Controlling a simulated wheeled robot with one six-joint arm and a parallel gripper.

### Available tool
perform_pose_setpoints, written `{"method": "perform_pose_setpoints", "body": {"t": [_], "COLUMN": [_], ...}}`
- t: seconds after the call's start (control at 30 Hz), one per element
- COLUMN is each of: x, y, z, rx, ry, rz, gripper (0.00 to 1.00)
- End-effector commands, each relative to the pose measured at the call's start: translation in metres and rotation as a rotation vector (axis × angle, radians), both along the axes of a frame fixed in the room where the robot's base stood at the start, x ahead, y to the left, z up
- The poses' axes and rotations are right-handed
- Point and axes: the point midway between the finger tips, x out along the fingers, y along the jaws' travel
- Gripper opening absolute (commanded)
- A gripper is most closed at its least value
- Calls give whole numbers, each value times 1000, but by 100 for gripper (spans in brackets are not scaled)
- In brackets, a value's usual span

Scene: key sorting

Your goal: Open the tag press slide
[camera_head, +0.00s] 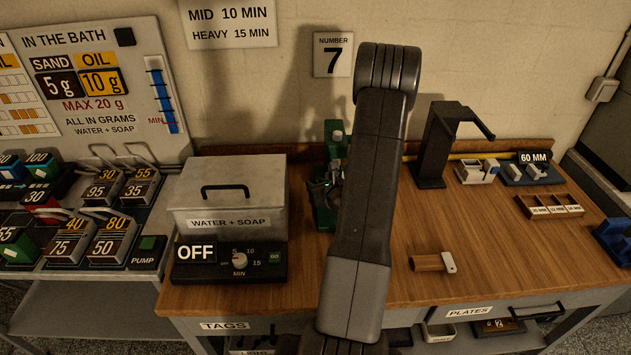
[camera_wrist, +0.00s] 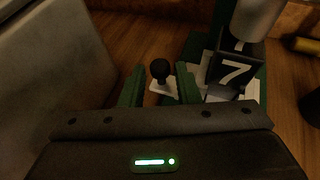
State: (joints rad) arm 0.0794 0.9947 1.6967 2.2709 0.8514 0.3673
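The green tag press (camera_head: 323,212) stands at the back of the wooden bench, right of the bath box, and my arm partly covers it. In the wrist view the press (camera_wrist: 258,92) shows at the right, with a black block marked 7 (camera_wrist: 236,72) and a grey cylinder above it. A black round knob (camera_wrist: 160,70) stands on a pale plate, seemingly the slide, left of the block. My gripper (camera_wrist: 160,78) is open, its two green fingers apart on either side of the knob. I cannot tell whether they touch it.
The WATER + SOAP box (camera_head: 228,190) with its dial unit stands close left of the press. A black stand (camera_head: 431,150) and a compartment tray (camera_head: 547,207) are to the right. A brown block with a pale end (camera_head: 432,262) lies at the front. The bench between is mostly clear.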

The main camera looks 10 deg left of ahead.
Motion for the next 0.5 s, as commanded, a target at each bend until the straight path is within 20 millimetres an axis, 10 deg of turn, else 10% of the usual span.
{"method": "perform_pose_setpoints", "body": {"t": [0.5], "x": [10], "y": [6], "z": [-5], "rx": [0], "ry": [0], "rz": [-1], "gripper": [19]}}
